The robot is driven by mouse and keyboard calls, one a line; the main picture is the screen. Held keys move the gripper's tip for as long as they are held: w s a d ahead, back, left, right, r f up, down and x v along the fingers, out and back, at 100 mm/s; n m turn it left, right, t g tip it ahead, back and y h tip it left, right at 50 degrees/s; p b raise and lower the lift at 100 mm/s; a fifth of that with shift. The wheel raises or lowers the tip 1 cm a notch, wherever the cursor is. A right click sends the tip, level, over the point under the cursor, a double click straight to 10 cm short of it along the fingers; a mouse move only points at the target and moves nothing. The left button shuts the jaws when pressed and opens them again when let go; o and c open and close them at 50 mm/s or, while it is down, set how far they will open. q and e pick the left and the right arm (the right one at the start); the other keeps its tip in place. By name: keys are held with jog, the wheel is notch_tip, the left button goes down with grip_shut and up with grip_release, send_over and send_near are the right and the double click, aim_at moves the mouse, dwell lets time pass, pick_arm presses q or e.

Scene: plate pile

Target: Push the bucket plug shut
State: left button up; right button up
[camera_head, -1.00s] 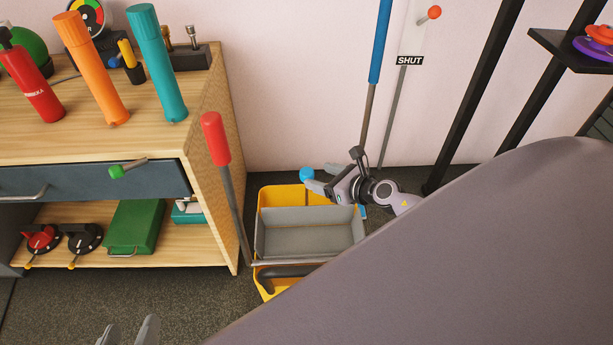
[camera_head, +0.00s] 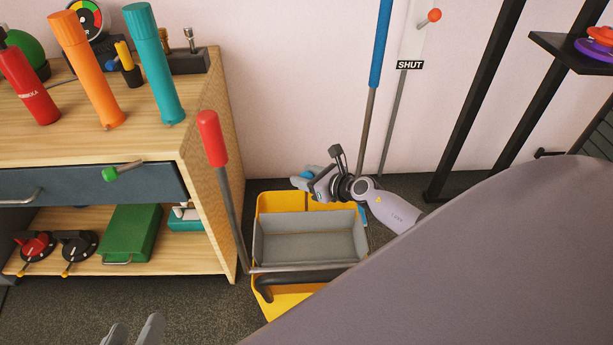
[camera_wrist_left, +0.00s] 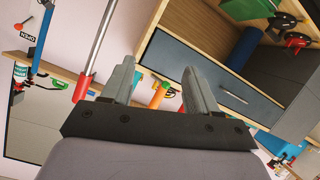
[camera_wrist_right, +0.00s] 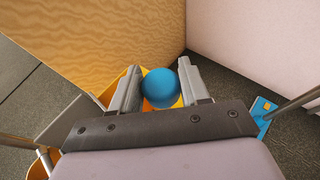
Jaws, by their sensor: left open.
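The yellow bucket (camera_head: 265,205) stands on the floor beside the wooden cabinet, with a grey tray-like insert (camera_head: 310,245) in it. A round blue knob (camera_wrist_right: 160,88), apparently the bucket plug's, is at the bucket's far side. My right gripper (camera_head: 306,176) reaches in from the right above the bucket's far edge. Its fingers (camera_wrist_right: 160,82) sit on either side of the knob and appear to touch it. The plug's body and opening are hidden. My left gripper (camera_head: 132,332) is open and empty at the bottom left; its fingers (camera_wrist_left: 157,85) show nothing between them.
A red-handled pole (camera_head: 210,140) leans at the bucket's near left. A blue-handled pole (camera_head: 380,45) stands behind my right gripper, near the SHUT label (camera_head: 410,65). The cabinet (camera_head: 205,160) closes off the left. A large grey surface covers the lower right.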

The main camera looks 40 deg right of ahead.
grip_shut()
jog(key=shift+f+b, duration=0.6)
jog(key=shift+f, duration=0.05)
notch_tip(320, 180, down, 2)
jog(key=shift+b, duration=0.95)
pick_arm(q)
jog(key=shift+s+a+f+m+t+y, duration=0.15)
jog(key=shift+a+m+t+y, duration=0.15)
jog(key=shift+a+m+t, duration=0.25)
pick_arm(e)
jog(key=shift+s+f, duration=0.1)
jog(key=shift+f, duration=0.3)
jog(key=o, duration=1)
grip_release()
pick_arm(q)
jog(key=shift+a+f, duration=0.1)
pick_arm(e)
jog(key=shift+o, duration=0.2)
jog(key=shift+r, duration=0.1)
